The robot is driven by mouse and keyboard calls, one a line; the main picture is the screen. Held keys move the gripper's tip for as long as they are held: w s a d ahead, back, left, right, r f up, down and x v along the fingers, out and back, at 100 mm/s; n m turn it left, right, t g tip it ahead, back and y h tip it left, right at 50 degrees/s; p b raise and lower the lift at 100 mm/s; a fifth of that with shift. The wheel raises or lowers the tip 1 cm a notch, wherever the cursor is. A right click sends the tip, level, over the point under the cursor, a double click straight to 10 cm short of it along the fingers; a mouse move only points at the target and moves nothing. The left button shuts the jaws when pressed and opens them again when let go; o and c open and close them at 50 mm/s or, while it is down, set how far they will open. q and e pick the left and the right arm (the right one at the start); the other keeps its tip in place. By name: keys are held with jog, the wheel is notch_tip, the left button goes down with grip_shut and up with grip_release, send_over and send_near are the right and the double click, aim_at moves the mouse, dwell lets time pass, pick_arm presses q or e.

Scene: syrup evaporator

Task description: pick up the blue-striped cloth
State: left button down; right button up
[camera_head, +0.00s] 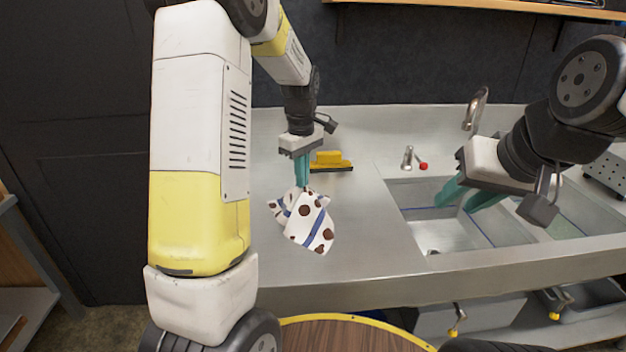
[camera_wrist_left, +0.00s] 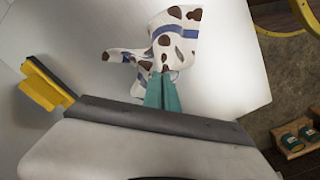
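The cloth (camera_head: 309,222) is white with brown spots and blue stripes. It lies crumpled on the steel counter left of the sink, and it also shows in the left wrist view (camera_wrist_left: 178,38). My left gripper (camera_head: 302,184) points down at the cloth's upper end. Its teal fingers (camera_wrist_left: 162,92) are close together with cloth at their tips, and a bunched fold rises around them. My right gripper (camera_head: 468,199) is over the left sink basin, its teal fingers apart and nothing between them.
A yellow brush or scraper (camera_head: 331,161) lies on the counter behind the cloth. The sink (camera_head: 440,228), a faucet (camera_head: 475,108) and a small red-tipped fitting (camera_head: 421,165) are to the right. A round wooden surface with a yellow rim (camera_head: 350,335) is in front. The counter's front left is clear.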

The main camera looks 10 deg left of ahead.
pick_arm(q)
notch_tip(320, 180, up, 18)
dwell(0.6)
